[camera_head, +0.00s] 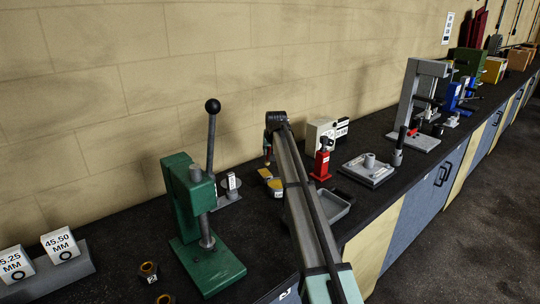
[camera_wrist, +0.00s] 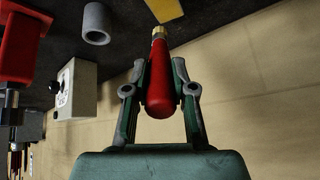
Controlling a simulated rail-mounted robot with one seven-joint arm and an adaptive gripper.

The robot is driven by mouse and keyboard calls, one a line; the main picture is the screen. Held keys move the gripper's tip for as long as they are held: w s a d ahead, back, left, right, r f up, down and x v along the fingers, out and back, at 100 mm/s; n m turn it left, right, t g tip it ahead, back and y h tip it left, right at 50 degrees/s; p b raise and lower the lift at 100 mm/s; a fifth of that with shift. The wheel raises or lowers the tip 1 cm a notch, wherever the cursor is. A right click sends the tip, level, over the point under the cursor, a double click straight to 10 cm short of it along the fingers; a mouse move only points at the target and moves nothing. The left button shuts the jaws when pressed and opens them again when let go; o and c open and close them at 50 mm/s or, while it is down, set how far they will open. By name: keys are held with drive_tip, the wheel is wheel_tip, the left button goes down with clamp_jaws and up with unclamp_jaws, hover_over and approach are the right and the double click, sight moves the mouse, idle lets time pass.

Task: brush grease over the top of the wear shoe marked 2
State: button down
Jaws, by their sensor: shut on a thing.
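My gripper (camera_wrist: 160,75) is shut on the red handle of a brush (camera_wrist: 160,85), which has a brass-coloured ferrule; the far end runs toward the top edge of the wrist view. In the head view my gripper (camera_head: 268,150) is behind the green press, above small trays with yellow contents (camera_head: 270,180), which may be the grease. I cannot tell if the brush touches them. Two small bronze pieces (camera_head: 148,271) lie on the bench at the lower left and may be wear shoes. Their marks are too small to read, so I cannot pick out shoe 2.
A green press (camera_head: 200,215) with a tall lever stands left of my arm. A grey tray (camera_head: 335,206), a red jack (camera_head: 322,160) and a pale box (camera_head: 316,134) are to its right. Size blocks (camera_head: 60,243) stand far left. The wall is close behind.

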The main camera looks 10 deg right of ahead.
drive_tip(key=shift+w+d+r, duration=0.1)
drive_tip(key=shift+w+r, duration=0.05)
drive_tip(key=shift+r, duration=0.7)
drive_tip(key=shift+r+p, duration=0.75)
drive_tip(key=shift+r, duration=0.95)
